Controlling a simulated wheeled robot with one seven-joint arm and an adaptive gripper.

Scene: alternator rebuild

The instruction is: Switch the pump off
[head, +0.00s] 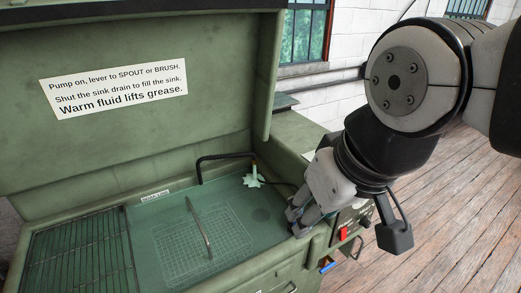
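The parts washer is a green cabinet with its lid (120,135) raised. A red switch (344,233) sits on the small control panel at its right front corner, with a dark round knob (364,222) beside it. I cannot read the switch's position, and no label naming it as the pump's is legible. My gripper (297,219) points down over the right front part of the sink, left of the red switch and apart from it. Its fingers are partly hidden by its own body, and I cannot tell how far apart they are.
A lid sign (115,88) mentions the pump and lever. Wooden floor (440,235) is clear at right.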

